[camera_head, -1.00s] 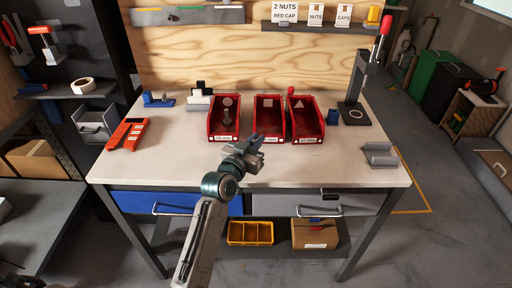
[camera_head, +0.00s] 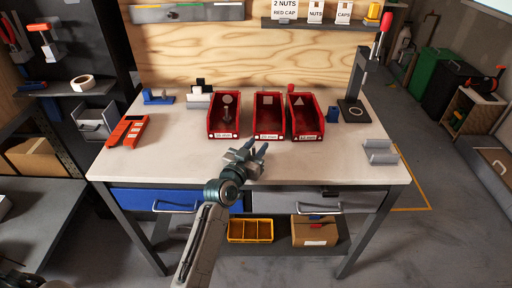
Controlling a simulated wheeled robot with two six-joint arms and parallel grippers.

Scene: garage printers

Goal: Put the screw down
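A grey screw-like piece (camera_head: 227,114) stands in the left red bin (camera_head: 223,135), below a round mark; I take it for the screw. My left gripper (camera_head: 257,147) is over the front part of the white worktop (camera_head: 190,165), just in front of the middle red bin (camera_head: 268,136). Its two fingers point away from me and look spread, with a gap between them. I see nothing held between them. My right gripper is not in view.
The right red bin (camera_head: 307,136) stands beside the middle one. A black press with a red handle (camera_head: 352,108) and a grey holder (camera_head: 380,152) are on the right. Orange-red tools (camera_head: 128,132) and a blue holder (camera_head: 157,97) are on the left. The front worktop is clear.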

